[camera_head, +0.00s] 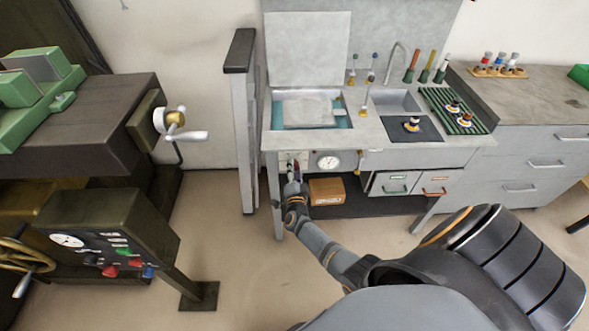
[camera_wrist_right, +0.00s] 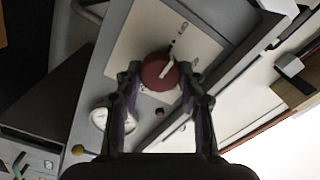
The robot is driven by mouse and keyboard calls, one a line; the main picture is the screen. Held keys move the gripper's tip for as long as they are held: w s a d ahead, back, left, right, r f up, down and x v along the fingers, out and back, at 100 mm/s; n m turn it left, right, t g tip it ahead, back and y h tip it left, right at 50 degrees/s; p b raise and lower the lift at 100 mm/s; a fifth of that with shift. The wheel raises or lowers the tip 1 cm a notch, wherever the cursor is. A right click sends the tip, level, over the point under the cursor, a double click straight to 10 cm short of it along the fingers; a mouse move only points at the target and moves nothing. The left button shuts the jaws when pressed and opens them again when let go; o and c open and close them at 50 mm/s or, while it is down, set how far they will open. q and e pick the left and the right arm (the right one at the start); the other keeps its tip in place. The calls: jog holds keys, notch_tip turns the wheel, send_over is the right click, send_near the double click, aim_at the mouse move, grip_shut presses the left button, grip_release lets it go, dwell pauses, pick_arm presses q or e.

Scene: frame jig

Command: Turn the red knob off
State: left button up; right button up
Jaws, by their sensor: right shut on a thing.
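The red knob (camera_wrist_right: 156,74) is round and sits on a pale plate (camera_wrist_right: 140,36) on the grey bench front in the right wrist view. A white pointer bar on it points up and slightly right, towards small dark markings too small to read. My right gripper (camera_wrist_right: 159,84) has one finger on each side of the knob and is shut on it. In the head view my right gripper (camera_head: 293,183) reaches the left end of the bench front and hides the knob. My left gripper is not in view.
A round white gauge (camera_head: 328,161) is beside the plate. A brown box (camera_head: 326,191) stands on the shelf below. A panel with other knobs, including a red one (camera_head: 110,271), stands at the lower left. The floor between is clear.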

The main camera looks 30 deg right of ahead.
jog(key=shift+f, duration=0.1)
jog(key=o, duration=1.1)
jog(key=shift+o, duration=0.2)
jog(key=v, duration=1.2)
jog(key=shift+s+d, duration=0.1)
